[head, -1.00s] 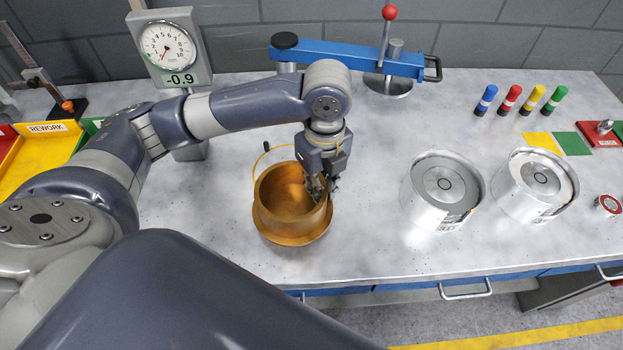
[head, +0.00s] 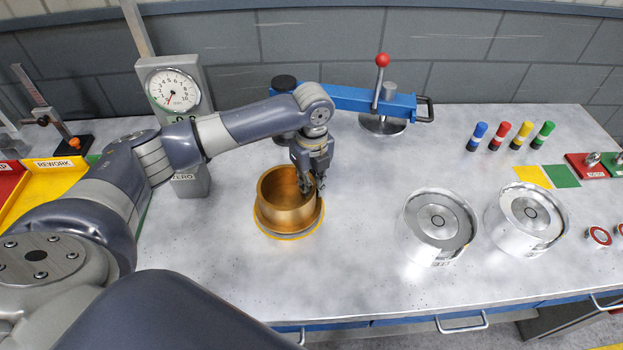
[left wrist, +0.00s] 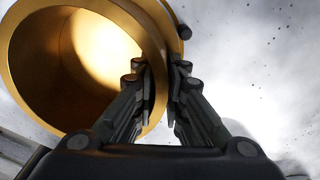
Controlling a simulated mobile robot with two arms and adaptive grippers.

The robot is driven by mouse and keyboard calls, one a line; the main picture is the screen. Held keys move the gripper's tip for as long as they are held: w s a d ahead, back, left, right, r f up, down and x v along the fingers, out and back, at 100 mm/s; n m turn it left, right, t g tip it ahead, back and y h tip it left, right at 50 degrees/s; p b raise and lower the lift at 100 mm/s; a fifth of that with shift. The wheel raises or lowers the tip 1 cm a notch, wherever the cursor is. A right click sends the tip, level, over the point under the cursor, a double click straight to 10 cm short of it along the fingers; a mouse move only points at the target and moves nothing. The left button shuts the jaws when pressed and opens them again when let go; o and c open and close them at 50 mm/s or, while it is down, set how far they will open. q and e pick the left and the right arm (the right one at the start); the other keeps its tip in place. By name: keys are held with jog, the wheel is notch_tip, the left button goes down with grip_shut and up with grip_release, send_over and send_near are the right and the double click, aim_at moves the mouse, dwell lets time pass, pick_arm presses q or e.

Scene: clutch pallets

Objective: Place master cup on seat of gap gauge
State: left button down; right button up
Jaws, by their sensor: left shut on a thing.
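The master cup (head: 272,212) is a brass-coloured open cup with a flared base, upright in the head view. My left gripper (head: 311,190) is shut on its right wall; in the left wrist view the fingers (left wrist: 160,85) straddle the wall of the cup (left wrist: 30,65). The gap gauge (head: 174,92) has a round dial on a grey column with a ZERO label. My arm covers part of its display. A yellow ring (head: 291,237) shows below the cup's front edge. The cup hides most of what lies beneath, so I cannot tell whether it touches there. My right gripper is not in view.
Two silver clutch drums (head: 428,241) stand right of the cup. A blue beam fixture with a red ball lever (head: 382,60) stands behind. Coloured markers (head: 498,136) and red blocks are at right. A yellow rework tray (head: 55,182) is at left. The front middle is clear.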

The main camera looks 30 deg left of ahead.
pick_arm(q)
jog(key=shift+w+f, duration=0.1)
jog(key=shift+f, duration=0.55)
jog(key=c, duration=1.7)
grip_release()
jog(key=shift+f, duration=0.15)
jog(key=shift+o, duration=0.2)
jog(key=shift+r, duration=0.5)
notch_tip(320, 180, up, 11)
jog(key=b, duration=0.2)
jog(key=shift+r+b, duration=0.1)
jog(key=shift+b, duration=0.2)
